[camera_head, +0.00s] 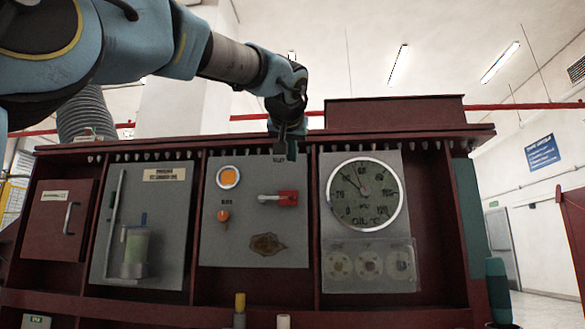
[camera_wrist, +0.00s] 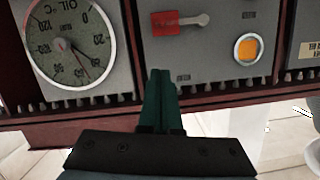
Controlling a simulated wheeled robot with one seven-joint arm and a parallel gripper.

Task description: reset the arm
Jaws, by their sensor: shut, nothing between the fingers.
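My gripper (camera_head: 291,150) hangs from my blue arm at the top edge of the dark red cabinet (camera_head: 309,235), in front of the gap between the middle panel and the dial panel. In the wrist view its dark green fingers (camera_wrist: 160,85) are together with nothing between them. The fingers are above the red switch handle (camera_head: 279,198) and apart from it in the head view. That handle lies sideways on the grey middle panel (camera_head: 222,252) and also shows in the wrist view (camera_wrist: 170,22).
The oil gauge (camera_head: 364,195) is right of my gripper. An orange light (camera_head: 228,176) and an orange knob (camera_head: 223,215) are on the middle panel. A glass cylinder (camera_head: 135,252) is on the left panel. A red box (camera_head: 395,111) stands on the cabinet top.

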